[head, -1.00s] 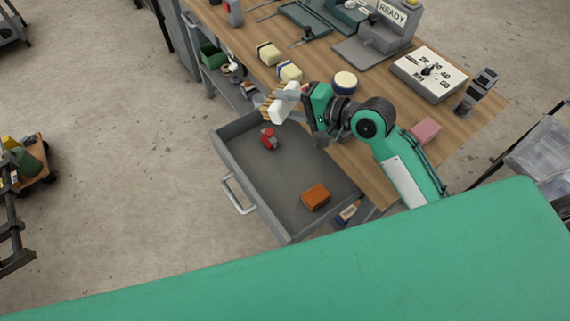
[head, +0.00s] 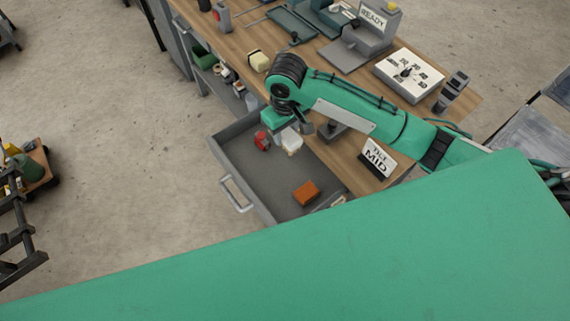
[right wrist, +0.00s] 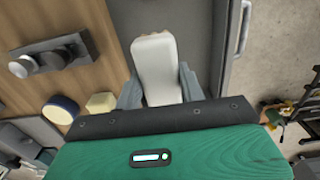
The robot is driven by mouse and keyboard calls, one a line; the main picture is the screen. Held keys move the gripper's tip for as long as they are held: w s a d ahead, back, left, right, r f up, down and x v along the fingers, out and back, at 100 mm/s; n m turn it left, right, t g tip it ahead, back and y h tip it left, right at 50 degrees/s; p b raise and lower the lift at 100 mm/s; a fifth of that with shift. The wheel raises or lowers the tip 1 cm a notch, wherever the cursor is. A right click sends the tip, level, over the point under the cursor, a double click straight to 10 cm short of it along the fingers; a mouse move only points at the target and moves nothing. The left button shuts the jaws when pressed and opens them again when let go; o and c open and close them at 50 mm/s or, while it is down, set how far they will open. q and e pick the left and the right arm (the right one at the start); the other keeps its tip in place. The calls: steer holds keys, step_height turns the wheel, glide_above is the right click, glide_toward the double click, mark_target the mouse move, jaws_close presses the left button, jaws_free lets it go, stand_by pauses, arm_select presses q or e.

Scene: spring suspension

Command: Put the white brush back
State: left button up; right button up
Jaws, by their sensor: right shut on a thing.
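My right gripper (head: 291,130) points down over the open grey drawer (head: 238,186) and is shut on the white brush (head: 292,142). In the right wrist view the brush (right wrist: 155,62) sits between the two grey fingers (right wrist: 158,92), its white back facing the camera and a little tan at its far end. The brush is over the drawer's table-side part, beside a red object (head: 262,141). I cannot tell whether it touches the drawer floor. My left gripper is not in view.
An orange block (head: 306,193) lies in the drawer's near part; the drawer's middle floor is bare. The wooden workbench (head: 352,153) holds a "MID" sign (head: 377,159), a dial box (head: 409,75) and a cream block (head: 259,60). The drawer handle (head: 236,194) sticks out at left.

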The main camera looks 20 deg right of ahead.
step_height(320, 180, down, 18)
steer(key=shift+p, duration=0.45)
steer(key=o, duration=0.9)
step_height(320, 180, up, 12)
steer(key=shift+r+b, duration=0.1)
steer(key=shift+b, duration=0.2)
